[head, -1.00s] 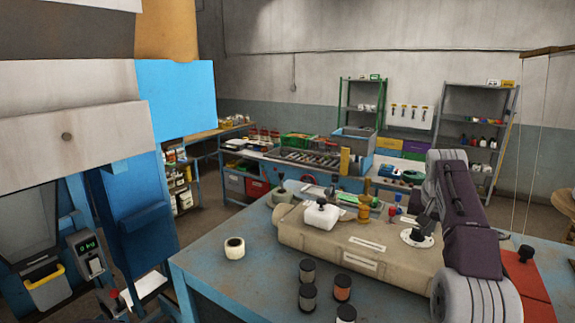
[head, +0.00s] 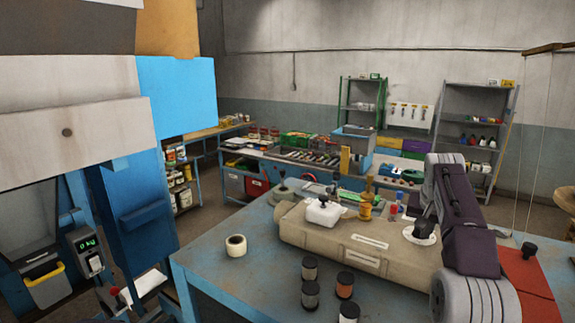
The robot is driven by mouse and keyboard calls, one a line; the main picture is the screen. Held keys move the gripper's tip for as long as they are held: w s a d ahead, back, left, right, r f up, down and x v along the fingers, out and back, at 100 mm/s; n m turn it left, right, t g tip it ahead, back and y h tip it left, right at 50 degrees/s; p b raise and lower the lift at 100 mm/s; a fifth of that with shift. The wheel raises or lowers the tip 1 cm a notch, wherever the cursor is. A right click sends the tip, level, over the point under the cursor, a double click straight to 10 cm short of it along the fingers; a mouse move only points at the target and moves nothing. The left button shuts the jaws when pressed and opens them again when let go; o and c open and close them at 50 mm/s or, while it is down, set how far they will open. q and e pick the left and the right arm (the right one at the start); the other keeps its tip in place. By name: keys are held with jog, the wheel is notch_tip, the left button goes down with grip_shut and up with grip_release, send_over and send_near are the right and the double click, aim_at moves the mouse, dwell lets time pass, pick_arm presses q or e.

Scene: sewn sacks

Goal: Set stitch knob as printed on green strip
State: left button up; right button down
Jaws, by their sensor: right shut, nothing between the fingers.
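The sewing machine (head: 335,248) lies along the blue table as a long beige body. A round white dial plate with a black knob (head: 424,229) sits on its right part. My right gripper (head: 426,216) is shut and empty at this knob, largely hidden behind my dark arm. I cannot tell whether it touches the knob. A green strip (head: 346,196) shows behind the machine; its print is too small to read. A second black knob (head: 323,201) stands on the white block (head: 322,213) at the machine's left end. My left gripper is not in view.
Several thread spools (head: 310,270) stand at the front of the blue table (head: 210,277). A red plate (head: 522,272) with a black knob is at the right. Golden and red items stand behind the machine.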

jog(key=shift+w+a+p, duration=0.15)
jog(key=shift+a+p, duration=0.15)
jog(key=shift+p, duration=0.05)
jog(key=shift+w+a+r+p, duration=0.1)
jog(key=shift+a+p, duration=0.3)
jog(key=shift+w+a, duration=0.3)
jog(key=shift+w, duration=0.05)
jog(key=shift+w+a, duration=0.1)
jog(key=shift+s+a+f+b, duration=0.2)
jog(key=shift+b, duration=0.15)
jog(key=shift+a+r, duration=0.1)
